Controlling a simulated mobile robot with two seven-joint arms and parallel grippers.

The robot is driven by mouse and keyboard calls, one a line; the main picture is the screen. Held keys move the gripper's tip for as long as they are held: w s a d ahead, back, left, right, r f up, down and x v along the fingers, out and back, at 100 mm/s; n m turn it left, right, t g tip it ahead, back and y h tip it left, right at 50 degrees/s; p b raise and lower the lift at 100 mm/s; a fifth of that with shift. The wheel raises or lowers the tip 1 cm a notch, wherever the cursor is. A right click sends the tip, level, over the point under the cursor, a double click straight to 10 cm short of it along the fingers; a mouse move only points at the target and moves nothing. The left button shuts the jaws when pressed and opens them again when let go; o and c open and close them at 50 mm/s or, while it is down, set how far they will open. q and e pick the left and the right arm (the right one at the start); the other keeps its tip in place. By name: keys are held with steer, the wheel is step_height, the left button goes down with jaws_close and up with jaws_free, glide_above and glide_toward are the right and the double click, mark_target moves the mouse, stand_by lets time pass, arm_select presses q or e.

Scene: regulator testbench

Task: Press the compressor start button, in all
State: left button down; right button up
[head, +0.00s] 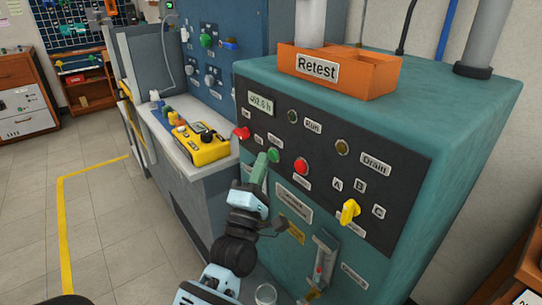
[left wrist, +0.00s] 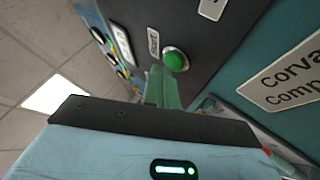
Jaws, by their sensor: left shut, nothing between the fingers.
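The compressor is a teal cabinet with a dark control panel (head: 325,143). A round green button (head: 273,155) is on the panel, and it also shows in the left wrist view (left wrist: 175,59) with a small white label beside it. A red button (head: 301,167) is to its right. My left gripper (head: 261,160) is shut and empty. Its green fingertips are right by the green button in the head view. In the left wrist view the fingertips (left wrist: 157,72) are just below and left of the button; I cannot tell whether they touch it. My right gripper is not in view.
A red knob (head: 242,133) is at the panel's left edge and a yellow selector (head: 349,211) at its right. An orange Retest tray (head: 338,76) is on the cabinet. A yellow meter (head: 205,148) lies on the bench at left.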

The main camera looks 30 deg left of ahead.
arm_select(q)
steer(key=shift+w+d, duration=0.2)
steer(key=shift+w, duration=0.2)
stand_by(0.7)
stand_by(0.3)
steer(key=shift+s+a+p, duration=0.35)
steer(key=shift+s+p, duration=0.05)
steer(key=shift+s, duration=0.45)
steer(key=shift+s+a+p, duration=0.25)
steer(key=shift+s+a, duration=0.05)
steer(key=shift+s, duration=0.45)
steer(key=shift+s+a+p, duration=0.3)
steer(key=shift+s+a, duration=0.05)
steer(key=shift+s, duration=0.45)
steer(key=shift+s+a+p, duration=0.25)
steer(key=shift+s+a, duration=0.05)
steer(key=shift+s, duration=0.45)
